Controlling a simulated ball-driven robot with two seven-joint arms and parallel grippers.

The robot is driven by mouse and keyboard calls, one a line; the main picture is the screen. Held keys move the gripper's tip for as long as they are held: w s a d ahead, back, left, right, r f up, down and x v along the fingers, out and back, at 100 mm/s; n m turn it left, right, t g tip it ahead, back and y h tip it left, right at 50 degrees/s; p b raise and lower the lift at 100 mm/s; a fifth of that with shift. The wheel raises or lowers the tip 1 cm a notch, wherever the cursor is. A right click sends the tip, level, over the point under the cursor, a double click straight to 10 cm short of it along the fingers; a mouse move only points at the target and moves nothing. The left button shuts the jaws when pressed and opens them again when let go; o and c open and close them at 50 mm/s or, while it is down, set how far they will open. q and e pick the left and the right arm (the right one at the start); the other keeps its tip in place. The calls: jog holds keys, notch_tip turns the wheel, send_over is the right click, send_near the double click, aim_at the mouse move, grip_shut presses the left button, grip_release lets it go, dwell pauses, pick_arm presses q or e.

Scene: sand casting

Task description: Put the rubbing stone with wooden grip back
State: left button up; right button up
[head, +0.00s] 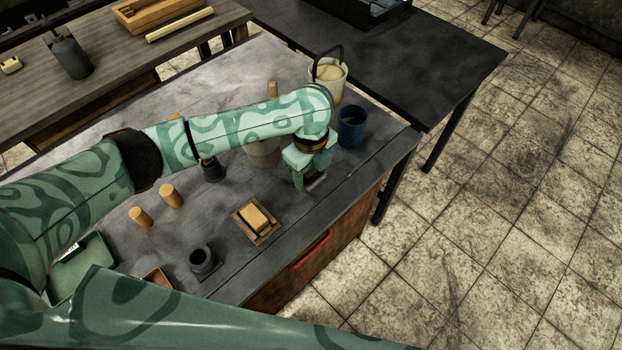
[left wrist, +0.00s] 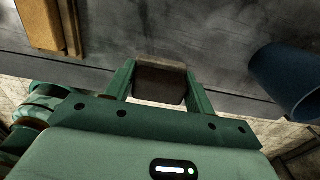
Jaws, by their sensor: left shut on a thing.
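My left gripper (head: 305,180) is over the grey workbench (head: 345,190), near its front edge. In the left wrist view its two fingers (left wrist: 160,88) are shut on a dark block with a lighter brown edge, which looks like the rubbing stone with wooden grip (left wrist: 160,83). A small part of the stone (head: 317,182) shows below the fingers in the head view. I cannot tell whether it touches the bench. My right gripper is not in view.
A blue cup (head: 352,130) stands right of the gripper, and a cream bucket (head: 328,78) behind it. A wooden tray (head: 243,232) with a yellow block (head: 255,217) lies to the left. A dark pot (head: 203,262) stands farther left. Bare bench lies between tray and gripper.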

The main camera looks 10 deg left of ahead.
aim_at(310, 178)
pick_arm(q)
jog(key=f, duration=0.1)
jog(key=f+b, duration=0.2)
jog(key=f, duration=0.1)
jog(key=shift+w+a, duration=0.1)
jog(key=shift+w, duration=0.15)
jog(key=shift+r, duration=0.15)
jog(key=o, duration=1)
jog(key=shift+o, duration=0.2)
notch_tip(310, 178, up, 12)
jog(key=p, duration=0.6)
